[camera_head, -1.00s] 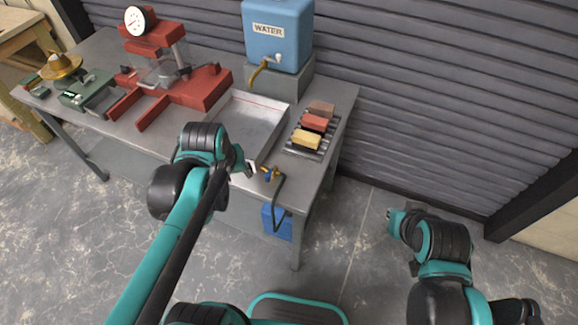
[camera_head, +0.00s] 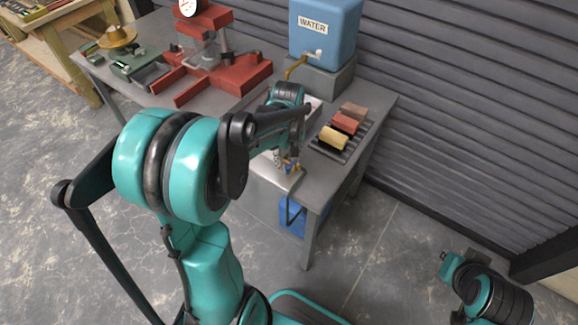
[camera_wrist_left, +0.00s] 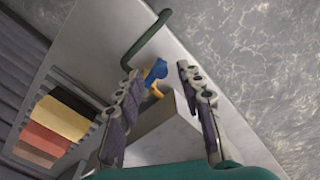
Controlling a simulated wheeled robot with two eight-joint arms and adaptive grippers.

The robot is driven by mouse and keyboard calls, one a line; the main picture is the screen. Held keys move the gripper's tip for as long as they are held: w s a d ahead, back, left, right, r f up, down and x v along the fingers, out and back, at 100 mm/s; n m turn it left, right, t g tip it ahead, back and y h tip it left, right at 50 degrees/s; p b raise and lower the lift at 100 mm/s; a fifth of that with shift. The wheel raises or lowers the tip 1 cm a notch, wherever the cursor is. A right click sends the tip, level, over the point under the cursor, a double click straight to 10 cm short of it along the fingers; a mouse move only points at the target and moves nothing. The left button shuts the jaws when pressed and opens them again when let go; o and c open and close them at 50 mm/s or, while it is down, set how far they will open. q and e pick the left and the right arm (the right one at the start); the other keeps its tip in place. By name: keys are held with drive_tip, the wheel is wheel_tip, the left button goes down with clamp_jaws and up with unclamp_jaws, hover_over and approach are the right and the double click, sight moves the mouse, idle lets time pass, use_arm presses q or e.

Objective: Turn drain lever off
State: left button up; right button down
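The drain lever (camera_wrist_left: 156,71) is a small blue handle on a brass valve (camera_wrist_left: 155,91) at the tray's (camera_wrist_left: 165,138) corner. In the wrist view it shows between and just beyond my left gripper's fingertips (camera_wrist_left: 158,80). The fingers are apart with nothing held between them; I cannot tell whether either touches the lever. In the head view my left gripper (camera_head: 284,161) is over the tray's front corner and partly hides the valve. My right gripper (camera_head: 444,256) is small and away from the table at the lower right; its fingers are unclear.
A dark drain pipe (camera_wrist_left: 150,38) bends away from the valve; a blue bucket (camera_head: 291,221) is below. Coloured blocks (camera_head: 345,122) sit on a rack beside the tray. A blue water tank (camera_head: 325,30) and red press (camera_head: 215,80) stand behind on the table (camera_head: 320,186).

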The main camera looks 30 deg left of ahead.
use_arm(q)
drive_tip(key=shift+f, duration=0.75)
clamp_jaws()
drive_tip(key=shift+a+m, duration=0.35)
drive_tip(key=shift+m, duration=0.35)
drive_tip(key=shift+a+m, duration=0.3)
drive_tip(key=shift+m, duration=0.4)
unclamp_jaws()
drive_tip(key=shift+r, duration=0.1)
wheel_tip(320, 180, up, 12)
